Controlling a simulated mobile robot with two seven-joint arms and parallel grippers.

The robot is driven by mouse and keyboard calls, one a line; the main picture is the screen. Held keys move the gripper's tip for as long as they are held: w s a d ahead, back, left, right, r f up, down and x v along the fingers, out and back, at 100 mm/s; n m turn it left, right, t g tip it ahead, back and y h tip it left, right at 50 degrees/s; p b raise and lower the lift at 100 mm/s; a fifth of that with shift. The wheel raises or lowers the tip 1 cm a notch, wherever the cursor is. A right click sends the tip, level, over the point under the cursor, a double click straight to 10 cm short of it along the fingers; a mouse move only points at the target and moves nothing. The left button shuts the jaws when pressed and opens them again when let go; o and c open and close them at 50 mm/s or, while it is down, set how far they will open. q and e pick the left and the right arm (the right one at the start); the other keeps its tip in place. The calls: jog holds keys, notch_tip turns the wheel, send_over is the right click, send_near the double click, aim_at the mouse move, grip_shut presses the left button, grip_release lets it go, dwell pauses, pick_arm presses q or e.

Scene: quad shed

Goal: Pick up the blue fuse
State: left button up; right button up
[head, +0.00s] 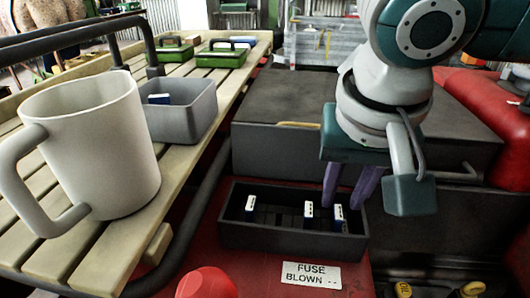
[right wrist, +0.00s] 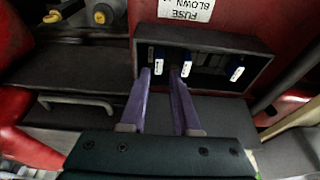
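A dark fuse tray (head: 232,235) sits on the red surface by the "FUSE BLOWN" label. Three blue fuses with white faces stand in it: one at the left (head: 250,205), one near the middle (head: 308,211) and one at the right (head: 338,216). My right gripper (head: 344,203) is open, its purple fingers pointing down over the tray's right part. In the right wrist view the gripper (right wrist: 160,72) has the leftmost fuse (right wrist: 152,56) roughly ahead of its gap, and another fuse (right wrist: 186,66) just past the other finger. Contact cannot be told. My left gripper is out of view.
A grey bin (head: 200,115) with a blue-and-white item (head: 158,99) stands on the slatted wooden bench (head: 90,255), behind a large white mug (head: 110,150). Green trays (head: 222,58) lie farther back. A dark cabinet (head: 270,150) stands right behind the tray.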

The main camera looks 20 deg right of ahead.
aim_at(339, 214)
jog(key=x, duration=0.2)
jog(key=b+x, duration=0.1)
jog(key=x, duration=0.1)
jog(key=shift+s+f, duration=0.2)
jog(key=shift+f, duration=0.05)
jog(key=shift+c, duration=0.3)
grip_shut()
